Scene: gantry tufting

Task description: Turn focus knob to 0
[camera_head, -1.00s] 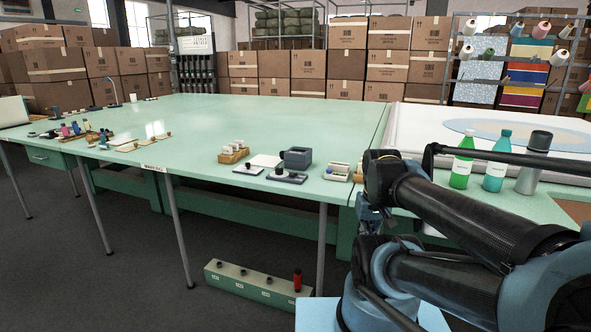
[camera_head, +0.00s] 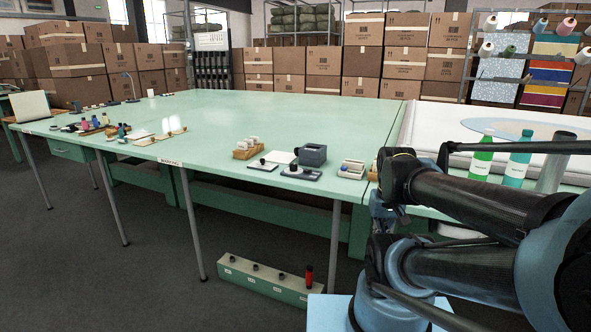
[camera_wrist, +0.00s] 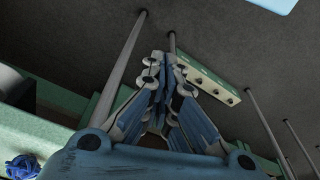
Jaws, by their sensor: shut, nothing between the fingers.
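My gripper (camera_wrist: 160,62) shows in the wrist view with its fingers together and empty, pointing over the dark floor beside the table legs. In the head view my arm hides most of it. No knob is near the fingertips. I cannot tell which part is the focus knob. On the near edge of the green table (camera_head: 240,118) stand a grey open box-like device (camera_head: 312,154) and a flat dark plate with a small knob-like part (camera_head: 300,172). A smaller plate with a dark knob-like part (camera_head: 262,165) lies to their left. Any scale marks are too small to read.
A long green box (camera_head: 265,279) with dark round tops and a red cylinder (camera_head: 309,275) sits on the floor; it also shows in the wrist view (camera_wrist: 208,80). Green (camera_head: 482,158) and teal (camera_head: 517,163) bottles stand at right. Table legs bound the near side. Floor at left is clear.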

